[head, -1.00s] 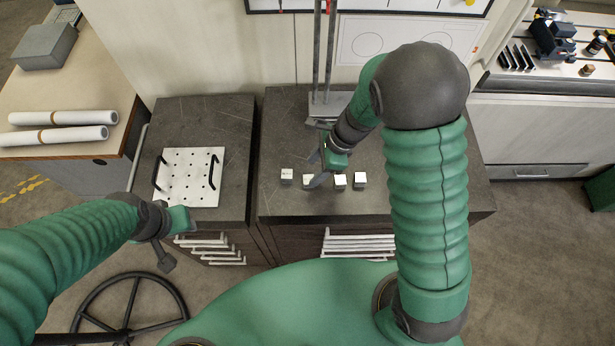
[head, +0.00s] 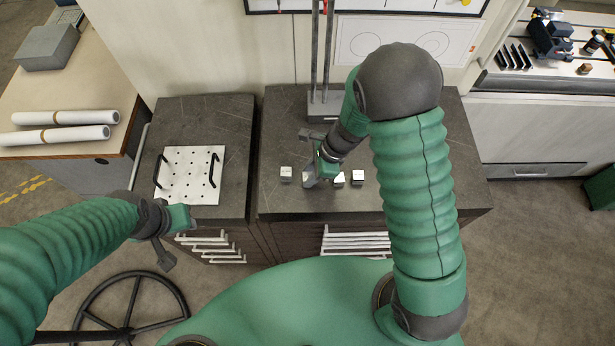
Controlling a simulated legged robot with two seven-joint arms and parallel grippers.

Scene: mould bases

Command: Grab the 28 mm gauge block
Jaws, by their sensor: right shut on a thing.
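Small silvery gauge blocks stand in a row on the dark right-hand worktop. One (head: 286,174) is at the left end, one (head: 339,180) is right of my gripper, and one (head: 358,176) is at the right end. Their size marks are too small to read, so I cannot tell which is 28 mm. My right gripper (head: 311,173) is down at the row, shut on the second block from the left, which its fingers largely hide. My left gripper (head: 170,240) hangs in front of the left cabinet, away from the blocks; its jaw opening is unclear.
A white perforated plate (head: 190,176) with two black handles lies on the left worktop. A grey stand (head: 325,103) with upright posts is behind the blocks. White rolls (head: 60,135) lie on a wooden table at the left. The worktop (head: 425,195) right of the row is clear.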

